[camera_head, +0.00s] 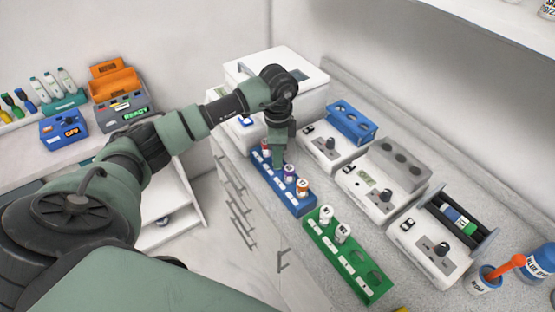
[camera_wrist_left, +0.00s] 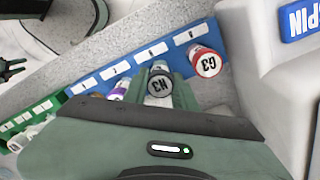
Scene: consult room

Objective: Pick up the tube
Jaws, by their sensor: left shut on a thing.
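My left gripper (camera_head: 279,158) points down over the blue rack (camera_head: 265,178). In the left wrist view its fingers (camera_wrist_left: 159,94) are shut on a tube with a dark cap marked N3 (camera_wrist_left: 160,82). In the head view the gripper hides this tube. I cannot tell whether its lower end is still in the rack, which also shows in the left wrist view (camera_wrist_left: 190,35). A red-capped tube marked G3 (camera_wrist_left: 206,63) stands beside the held one. A purple-capped tube (camera_head: 290,172) and an orange-capped tube (camera_head: 302,188) stand in the same rack. My right gripper is out of view.
A green rack (camera_head: 352,270) with two white-capped tubes stands nearer on the counter. Several white devices line the right, including one with a blue holder (camera_head: 352,122). A large white machine (camera_head: 275,75) stands behind the gripper. A side bench (camera_head: 70,152) holds an orange-and-grey device.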

